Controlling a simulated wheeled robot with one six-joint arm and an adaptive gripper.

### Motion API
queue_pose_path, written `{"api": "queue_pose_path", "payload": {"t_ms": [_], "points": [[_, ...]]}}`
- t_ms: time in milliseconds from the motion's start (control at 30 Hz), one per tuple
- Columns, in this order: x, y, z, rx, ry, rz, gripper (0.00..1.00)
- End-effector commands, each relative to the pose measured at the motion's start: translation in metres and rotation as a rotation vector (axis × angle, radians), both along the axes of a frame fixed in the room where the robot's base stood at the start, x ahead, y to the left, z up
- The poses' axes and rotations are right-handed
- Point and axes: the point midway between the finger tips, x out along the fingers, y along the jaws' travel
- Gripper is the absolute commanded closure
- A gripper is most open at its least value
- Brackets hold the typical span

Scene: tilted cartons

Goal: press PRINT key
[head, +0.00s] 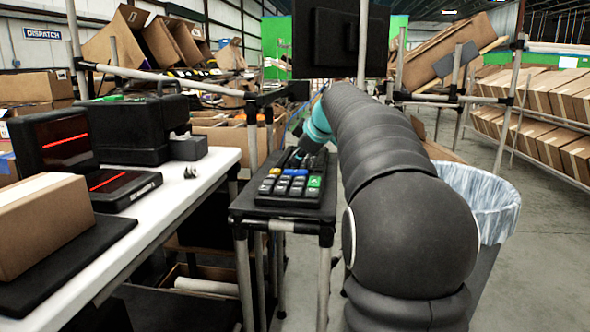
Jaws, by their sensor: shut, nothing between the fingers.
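A black keypad (287,197) with blue, yellow, white and green keys lies on a small dark stand in the middle of the head view. The green key (314,182) is at its right side. The key labels are too small to read, so I cannot tell which one is PRINT. My arm reaches in from the right, and my gripper (294,160) is small and dark over the far part of the keypad. It looks shut and empty. I cannot tell whether its tips touch a key. My arm hides part of the far right side of the keypad.
A dark monitor (340,42) stands behind the stand. A white table (176,215) on the left bears a carton (45,225), a scanner with red lines (118,186) and a black printer-like machine (130,125). A lined bin (484,200) is right of my arm.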

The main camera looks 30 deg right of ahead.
Motion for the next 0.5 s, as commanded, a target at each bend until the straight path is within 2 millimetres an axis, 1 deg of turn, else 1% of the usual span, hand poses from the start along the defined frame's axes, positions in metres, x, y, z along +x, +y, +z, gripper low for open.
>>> {"api": "queue_pose_path", "payload": {"t_ms": [267,367,500], "points": [[0.0,0.0,0.0,0.0,0.0,0.0,1.0],[0.0,0.0,0.005,0.0,0.0,0.0,1.0],[0.0,0.0,0.016,0.0,-0.001,-0.001,1.0]]}}
